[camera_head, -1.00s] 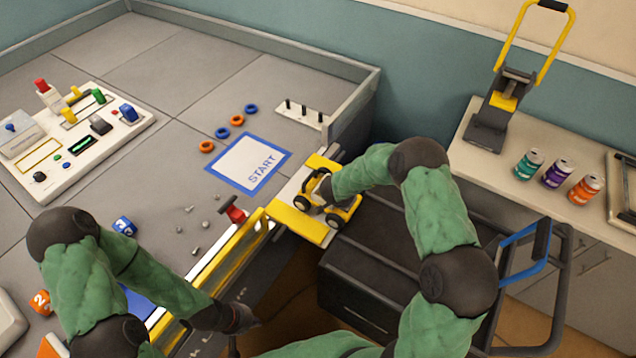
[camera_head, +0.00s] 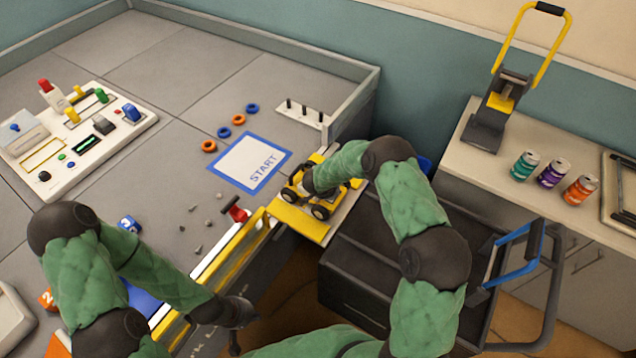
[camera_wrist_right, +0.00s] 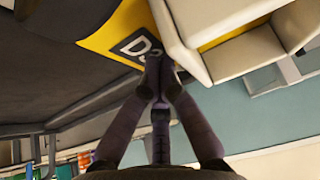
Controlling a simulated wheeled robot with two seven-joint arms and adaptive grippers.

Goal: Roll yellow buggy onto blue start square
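The yellow buggy (camera_head: 305,199) with black wheels stands on a yellow and white platform (camera_head: 299,221) at the table's edge. The blue-bordered start square (camera_head: 247,163) lies on the grey table just left of the buggy, with a gap between them. My right gripper (camera_head: 309,183) is at the buggy's upper side, and the arm hides part of it. In the right wrist view its fingers (camera_wrist_right: 158,78) are together at the tips, close to cream-coloured parts; I cannot tell whether they touch the buggy. My left gripper (camera_head: 240,313) is low by the table's front edge, its fingers unclear.
Orange and blue rings (camera_head: 238,120) and a peg board (camera_head: 302,111) lie beyond the square. A red-handled part (camera_head: 236,210) and small grey pieces are near the front rail. A control panel (camera_head: 82,140) is at left. A dark cart (camera_head: 360,260) stands below the platform.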

